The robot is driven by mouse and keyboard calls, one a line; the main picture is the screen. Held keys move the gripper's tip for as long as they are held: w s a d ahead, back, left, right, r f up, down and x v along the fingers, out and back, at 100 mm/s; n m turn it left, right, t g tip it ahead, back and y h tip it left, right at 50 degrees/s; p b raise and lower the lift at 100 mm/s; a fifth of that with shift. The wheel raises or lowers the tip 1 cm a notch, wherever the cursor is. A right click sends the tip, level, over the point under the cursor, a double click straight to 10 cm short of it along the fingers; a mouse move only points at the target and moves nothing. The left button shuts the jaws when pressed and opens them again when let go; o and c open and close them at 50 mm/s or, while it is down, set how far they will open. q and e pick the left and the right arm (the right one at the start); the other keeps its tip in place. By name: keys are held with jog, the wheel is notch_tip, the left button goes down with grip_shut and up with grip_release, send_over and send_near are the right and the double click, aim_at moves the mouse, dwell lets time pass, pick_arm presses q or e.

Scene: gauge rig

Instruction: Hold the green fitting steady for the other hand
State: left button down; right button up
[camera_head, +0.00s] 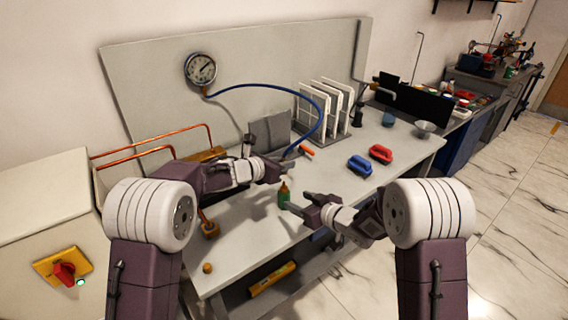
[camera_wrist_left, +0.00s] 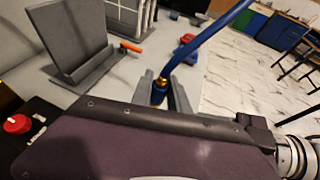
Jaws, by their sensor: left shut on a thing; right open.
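The green fitting (camera_head: 284,196), with a brass-orange top, appears upright at the front part of the bench. My left gripper (camera_head: 276,168) is above it in the head view, shut on the end of the blue hose (camera_head: 321,105). In the left wrist view the hose end (camera_wrist_left: 160,90), with a brass collar and dark blue body, is between the fingers. My right gripper (camera_head: 298,204) is open, its fingertips close to the green fitting on the right. I cannot tell whether they touch it. The green fitting cannot be made out in the left wrist view.
The hose runs from a round gauge (camera_head: 200,69) on the back panel (camera_head: 270,50). A white rack (camera_head: 325,105), a red clamp-like block (camera_head: 381,153) and a blue one (camera_head: 360,165) stand behind and right. Copper pipes (camera_head: 150,148) are at left. The bench front (camera_head: 240,250) is mostly clear.

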pick_arm(q)
jog(key=shift+r+p, duration=3.35)
jog(key=shift+r, duration=0.15)
jog(key=shift+f, duration=0.1)
